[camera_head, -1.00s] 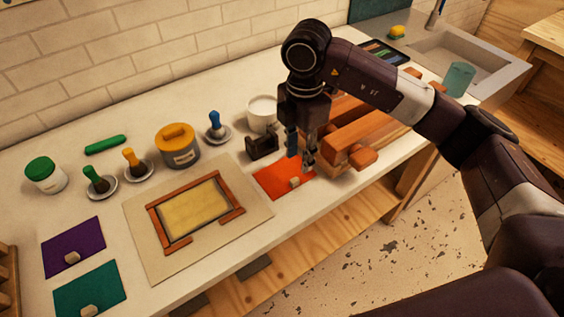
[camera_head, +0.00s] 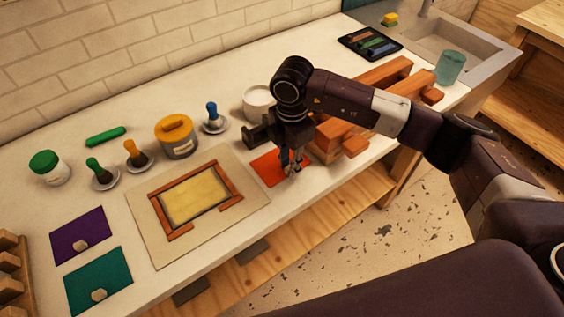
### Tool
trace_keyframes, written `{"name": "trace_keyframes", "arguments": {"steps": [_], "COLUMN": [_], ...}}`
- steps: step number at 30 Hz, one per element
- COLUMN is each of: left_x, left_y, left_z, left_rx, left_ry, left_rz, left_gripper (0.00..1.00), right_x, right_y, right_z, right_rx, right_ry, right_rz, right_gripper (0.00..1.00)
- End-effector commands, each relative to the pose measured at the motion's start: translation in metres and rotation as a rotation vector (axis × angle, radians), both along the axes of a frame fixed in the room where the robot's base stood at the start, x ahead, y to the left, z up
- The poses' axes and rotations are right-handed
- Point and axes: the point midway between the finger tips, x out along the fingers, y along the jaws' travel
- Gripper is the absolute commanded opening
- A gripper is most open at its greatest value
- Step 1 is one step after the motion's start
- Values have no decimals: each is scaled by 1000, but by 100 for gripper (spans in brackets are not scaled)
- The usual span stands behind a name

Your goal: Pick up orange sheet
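The orange sheet (camera_head: 266,168) lies on the white counter, right of the framed board. My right gripper (camera_head: 291,168) points down over the right part of the sheet. Its fingertips are close to the spot where the sheet's small pale knob showed, and they hide that knob now. I cannot tell whether the fingers are closed on it. The sheet looks flat on the counter. My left gripper does not show.
A wooden frame with a yellow panel (camera_head: 195,198) lies on a beige mat (camera_head: 247,199). Purple (camera_head: 73,230) and teal (camera_head: 98,287) sheets lie at left. Wooden blocks (camera_head: 387,74) stand right of the gripper. A white cup (camera_head: 257,101) and yellow-lidded jar (camera_head: 177,143) stand behind.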

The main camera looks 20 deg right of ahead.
Motion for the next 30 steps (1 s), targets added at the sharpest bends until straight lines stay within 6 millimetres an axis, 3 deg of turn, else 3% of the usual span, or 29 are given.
{"name": "trace_keyframes", "arguments": {"steps": [5, 20, 26, 30], "left_x": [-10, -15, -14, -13], "left_y": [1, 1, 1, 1], "left_z": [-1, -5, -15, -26], "left_rx": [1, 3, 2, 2], "left_ry": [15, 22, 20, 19], "left_rz": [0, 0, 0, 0], "left_gripper": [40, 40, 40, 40], "right_x": [0, 1, 2, 2], "right_y": [0, 1, 1, 1], "right_z": [0, 11, 45, 87], "right_rx": [0, 2, 2, 2], "right_ry": [0, -2, -7, -9], "right_rz": [0, 0, 0, 1], "right_gripper": [0, 0, 0, 0]}}
